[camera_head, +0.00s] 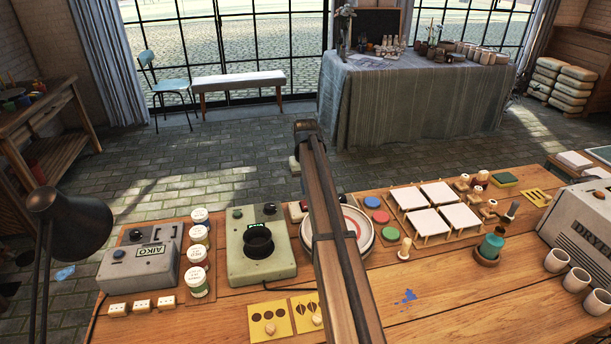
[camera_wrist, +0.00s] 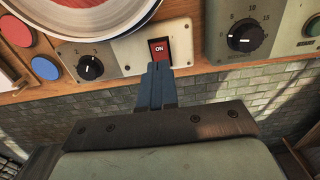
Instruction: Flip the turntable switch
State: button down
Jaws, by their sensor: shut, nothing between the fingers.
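The turntable switch (camera_wrist: 159,47) is a red rocker marked ON, set in a pale panel (camera_wrist: 127,50) in the wrist view. The turntable (camera_wrist: 95,22) with a red-ringed white plate is at the upper left there. It also shows in the head view (camera_head: 367,239), partly behind my arm. My gripper (camera_wrist: 156,66) is shut and empty. Its blue-grey fingertips are just below the switch in the picture and overlap its lower edge; I cannot tell whether they touch. In the head view my gripper is mostly hidden by my arm.
A knob marked 2 and 3 (camera_wrist: 90,67) is left of the switch. A grey-green machine with a dial (camera_wrist: 245,35) is close on the right. Blue (camera_wrist: 46,68) and red (camera_wrist: 16,30) discs lie at the left.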

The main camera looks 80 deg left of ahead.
aim_at(306, 207)
jog(key=shift+f, duration=2.95)
